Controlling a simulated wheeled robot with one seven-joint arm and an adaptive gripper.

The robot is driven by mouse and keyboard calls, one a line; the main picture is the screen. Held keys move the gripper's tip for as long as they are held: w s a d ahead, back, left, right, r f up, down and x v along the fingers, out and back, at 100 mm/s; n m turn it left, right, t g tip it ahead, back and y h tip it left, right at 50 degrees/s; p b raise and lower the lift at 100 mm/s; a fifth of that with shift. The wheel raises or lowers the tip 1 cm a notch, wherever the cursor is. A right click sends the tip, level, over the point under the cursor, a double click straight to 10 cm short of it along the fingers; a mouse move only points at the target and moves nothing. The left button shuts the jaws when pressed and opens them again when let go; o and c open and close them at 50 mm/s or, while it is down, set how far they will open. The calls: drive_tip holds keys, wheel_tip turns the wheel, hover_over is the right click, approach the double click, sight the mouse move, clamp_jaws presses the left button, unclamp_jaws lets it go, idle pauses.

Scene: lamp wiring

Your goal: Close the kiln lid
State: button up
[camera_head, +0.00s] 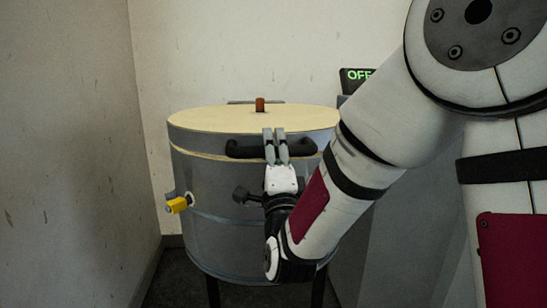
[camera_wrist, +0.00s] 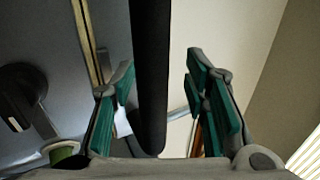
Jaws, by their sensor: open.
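The kiln (camera_head: 215,225) is a grey metal drum on dark legs. Its round cream-topped lid (camera_head: 215,120) lies level on the body, with a thin pale seam below its rim. A brown peg (camera_head: 260,105) stands on the lid. A black bar handle (camera_head: 240,149) runs across the lid's front. My gripper (camera_head: 275,147) is at the middle of this handle, and its fingers cover part of it. In the wrist view the handle (camera_wrist: 150,70) passes between the open, green-padded fingers (camera_wrist: 160,85), with a gap on each side.
A yellow-tipped fitting (camera_head: 178,204) sticks out at the kiln's left side. A black knob (camera_head: 241,195) is on its front, close to my wrist. A green "OFF" display (camera_head: 357,75) tops a grey cabinet (camera_head: 370,240) at right, partly behind my arm. Walls stand behind and left.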

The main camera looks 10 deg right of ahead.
wheel_tip(320, 180, up, 8)
drive_tip(key=shift+r, duration=0.1)
idle(0.4)
drive_tip(key=s+f, duration=0.2)
drive_tip(key=f, duration=0.5)
drive_tip(key=s+f, duration=0.3)
drive_tip(key=f, duration=0.5)
drive_tip(key=shift+f, duration=0.2)
idle(1.1)
drive_tip(key=shift+w, duration=0.1)
